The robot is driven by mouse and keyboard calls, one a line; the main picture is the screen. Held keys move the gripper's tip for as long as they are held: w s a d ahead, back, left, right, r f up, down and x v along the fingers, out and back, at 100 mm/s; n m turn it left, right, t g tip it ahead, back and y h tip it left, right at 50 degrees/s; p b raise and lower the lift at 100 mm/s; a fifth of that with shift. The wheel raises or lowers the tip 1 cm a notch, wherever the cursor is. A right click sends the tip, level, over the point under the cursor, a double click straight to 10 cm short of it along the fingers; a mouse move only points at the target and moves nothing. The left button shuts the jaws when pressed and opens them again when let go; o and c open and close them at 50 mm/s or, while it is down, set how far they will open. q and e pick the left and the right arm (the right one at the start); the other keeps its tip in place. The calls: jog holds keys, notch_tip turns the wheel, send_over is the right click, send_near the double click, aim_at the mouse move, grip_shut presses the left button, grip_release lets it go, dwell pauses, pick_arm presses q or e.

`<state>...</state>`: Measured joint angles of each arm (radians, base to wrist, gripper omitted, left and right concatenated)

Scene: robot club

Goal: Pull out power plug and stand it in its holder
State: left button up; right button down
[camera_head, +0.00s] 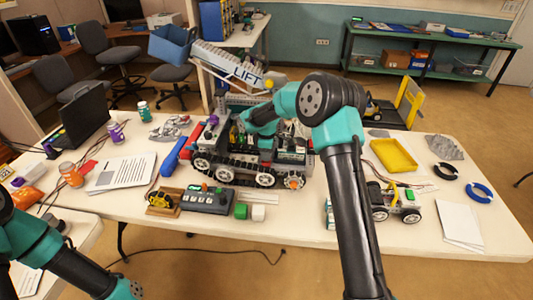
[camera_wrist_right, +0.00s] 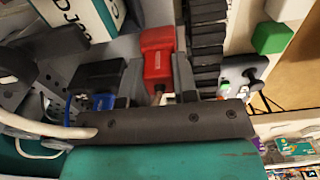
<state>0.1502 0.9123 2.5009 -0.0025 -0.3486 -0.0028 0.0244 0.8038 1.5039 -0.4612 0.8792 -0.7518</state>
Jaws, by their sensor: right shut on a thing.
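My right arm reaches over the tracked robot vehicle (camera_head: 238,165) on the table, and the right gripper (camera_head: 240,127) is low among its parts, partly hidden. In the right wrist view the gripper (camera_wrist_right: 157,84) is shut on a red plug (camera_wrist_right: 158,52). The plug sits between the two grey fingers, amid the vehicle's parts; I cannot tell whether it is still seated. A black connector with a blue part (camera_wrist_right: 100,80) is beside it. I cannot clearly identify the holder. Part of my left arm shows at the lower left, but its gripper is out of view.
A grey control box (camera_head: 207,200), a small wooden block with a yellow and black item (camera_head: 162,199), and green and white cubes stand in front of the vehicle. A small wheeled car (camera_head: 395,200) and a yellow tray (camera_head: 394,155) are to the right. The front table edge is mostly clear.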

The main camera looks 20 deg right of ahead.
jog(key=c, duration=0.8)
grip_release()
jog(key=shift+r, duration=0.1)
jog(key=shift+r, duration=3.4)
